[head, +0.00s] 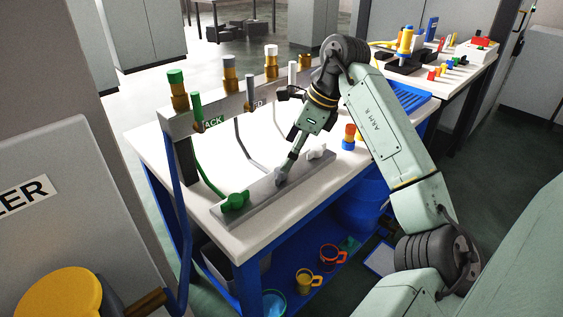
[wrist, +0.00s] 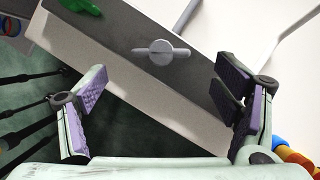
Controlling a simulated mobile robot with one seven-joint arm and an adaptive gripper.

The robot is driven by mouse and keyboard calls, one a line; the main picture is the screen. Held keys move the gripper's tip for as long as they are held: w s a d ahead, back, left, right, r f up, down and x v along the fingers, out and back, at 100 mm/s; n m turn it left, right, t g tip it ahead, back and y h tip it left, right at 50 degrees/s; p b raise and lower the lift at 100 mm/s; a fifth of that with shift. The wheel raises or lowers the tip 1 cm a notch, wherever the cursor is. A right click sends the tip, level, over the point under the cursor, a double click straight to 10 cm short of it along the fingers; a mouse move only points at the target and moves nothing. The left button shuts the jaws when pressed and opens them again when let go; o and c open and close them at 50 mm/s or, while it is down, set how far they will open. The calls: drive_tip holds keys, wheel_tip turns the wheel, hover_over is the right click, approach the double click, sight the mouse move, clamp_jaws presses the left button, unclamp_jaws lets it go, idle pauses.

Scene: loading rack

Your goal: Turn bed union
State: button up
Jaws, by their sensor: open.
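The grey union (wrist: 161,52) is a round knob with two short wings, set on the top of a grey bar (wrist: 110,22). Its wings lie nearly level across the wrist view, at an angle to the bar's edge. In the head view my gripper (head: 286,172) is low over the middle of the bar and largely hides this union. In the wrist view my gripper (wrist: 160,92) is open and empty, its purple-padded fingers spread wide. The union shows between and beyond the fingertips, apart from both. A grey hose (head: 250,150) runs down toward it from the labelled upright panel.
A green union (head: 235,202) sits at the bar's near end and a white one (head: 316,152) farther along. The upright panel (head: 205,119) with several coloured-capped fittings stands behind. Mugs (head: 330,257) sit on the blue lower shelf. The white tabletop (head: 215,155) has bare room.

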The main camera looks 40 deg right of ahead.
sight(280, 173)
drive_tip(key=p+x, duration=0.1)
drive_tip(key=x, duration=0.4)
drive_tip(key=shift+w+f, duration=0.15)
drive_tip(key=shift+f, duration=0.15)
drive_tip(key=shift+c, duration=0.3)
drive_tip(key=c, duration=1.1)
